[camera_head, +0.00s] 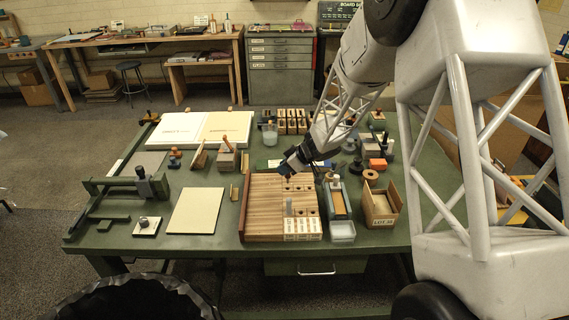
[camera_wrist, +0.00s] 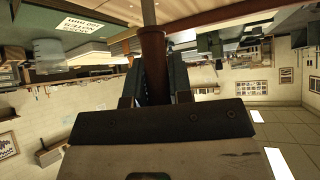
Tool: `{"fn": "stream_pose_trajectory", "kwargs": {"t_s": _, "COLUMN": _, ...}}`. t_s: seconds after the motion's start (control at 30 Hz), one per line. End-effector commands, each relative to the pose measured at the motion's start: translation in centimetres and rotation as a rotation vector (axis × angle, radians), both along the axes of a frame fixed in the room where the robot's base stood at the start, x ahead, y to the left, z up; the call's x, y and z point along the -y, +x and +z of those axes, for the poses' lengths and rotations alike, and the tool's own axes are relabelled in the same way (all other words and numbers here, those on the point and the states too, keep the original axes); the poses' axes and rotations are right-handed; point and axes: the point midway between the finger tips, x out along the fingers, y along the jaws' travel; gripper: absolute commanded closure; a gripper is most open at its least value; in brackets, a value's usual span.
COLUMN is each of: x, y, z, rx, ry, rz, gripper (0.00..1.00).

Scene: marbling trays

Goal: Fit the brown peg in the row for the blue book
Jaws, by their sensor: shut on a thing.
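The brown peg (camera_wrist: 153,62) stands upright in the wrist view between the two dark fingers of my gripper (camera_wrist: 155,88). My gripper is shut on it. A thin pale rod shows at the peg's far end. In the head view my gripper (camera_head: 286,170) is over the upper part of the slatted wooden board (camera_head: 262,205), with a small dark reddish-brown end showing below it. I cannot tell whether the peg touches the board. The board has dark holes at its right side, a grey upright peg (camera_head: 289,208) and white labels (camera_head: 302,227) too small to read. No blue book is clearly identifiable.
A cream sheet (camera_head: 197,211) lies to the left, beside a green frame (camera_head: 110,190). Blocks and small tools stand behind the board.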

Motion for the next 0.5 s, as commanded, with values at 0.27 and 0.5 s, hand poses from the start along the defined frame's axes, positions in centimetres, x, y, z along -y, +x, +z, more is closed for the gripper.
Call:
{"fn": "stream_pose_trajectory", "kwargs": {"t_s": 0.27, "x": -0.01, "y": -0.02, "z": -1.09, "rx": -0.001, "ry": 0.001, "rz": 0.000, "gripper": 1.00}}
{"fn": "stream_pose_trajectory", "kwargs": {"t_s": 0.5, "x": 0.00, "y": -0.02, "z": -1.22, "rx": 0.000, "ry": 0.000, "rz": 0.000, "gripper": 1.00}}
